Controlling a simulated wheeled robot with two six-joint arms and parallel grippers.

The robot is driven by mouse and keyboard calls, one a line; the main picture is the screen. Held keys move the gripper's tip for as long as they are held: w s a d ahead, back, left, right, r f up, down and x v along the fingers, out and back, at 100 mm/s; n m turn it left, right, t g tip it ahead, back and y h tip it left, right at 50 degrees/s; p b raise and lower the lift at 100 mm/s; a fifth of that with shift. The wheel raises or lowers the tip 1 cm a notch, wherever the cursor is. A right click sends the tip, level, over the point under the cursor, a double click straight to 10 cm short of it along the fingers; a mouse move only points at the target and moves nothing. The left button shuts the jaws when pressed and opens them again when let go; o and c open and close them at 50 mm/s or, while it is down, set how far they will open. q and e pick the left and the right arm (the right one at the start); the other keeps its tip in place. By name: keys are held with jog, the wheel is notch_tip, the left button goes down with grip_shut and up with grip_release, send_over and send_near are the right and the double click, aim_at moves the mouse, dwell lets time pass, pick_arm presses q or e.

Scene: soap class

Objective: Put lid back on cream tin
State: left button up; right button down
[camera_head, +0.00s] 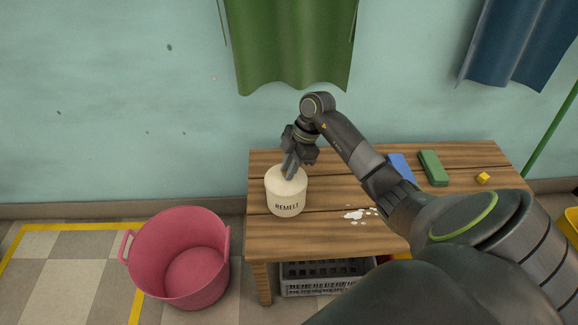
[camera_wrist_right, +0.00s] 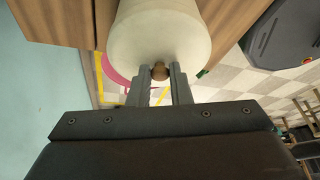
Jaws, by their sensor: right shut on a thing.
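The cream tin (camera_head: 286,203), labelled REMELT, stands upright near the left end of the wooden table. My right gripper (camera_head: 290,173) points down at the top of the tin. In the right wrist view, the fingers of my right gripper (camera_wrist_right: 160,76) are shut on a small brown knob (camera_wrist_right: 158,71). The knob is at the middle of a pale round lid face (camera_wrist_right: 150,42), in line with the tin. The lid is at the tin's mouth; I cannot tell whether a gap is left under its rim. My left gripper is not in view.
On the table (camera_head: 272,240) are white flakes (camera_head: 355,215), a blue block (camera_head: 402,166), a green block (camera_head: 432,168) and a yellow cube (camera_head: 483,178). A pink tub (camera_head: 180,235) stands on the floor at left. A grey crate (camera_head: 325,286) is under the table.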

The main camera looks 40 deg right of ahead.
jog(key=shift+f+p, duration=0.1)
jog(key=shift+p, duration=0.75)
dwell(1.8)
dwell(0.4)
jog(key=c, duration=0.8)
grip_release()
jog(key=shift+o, duration=0.2)
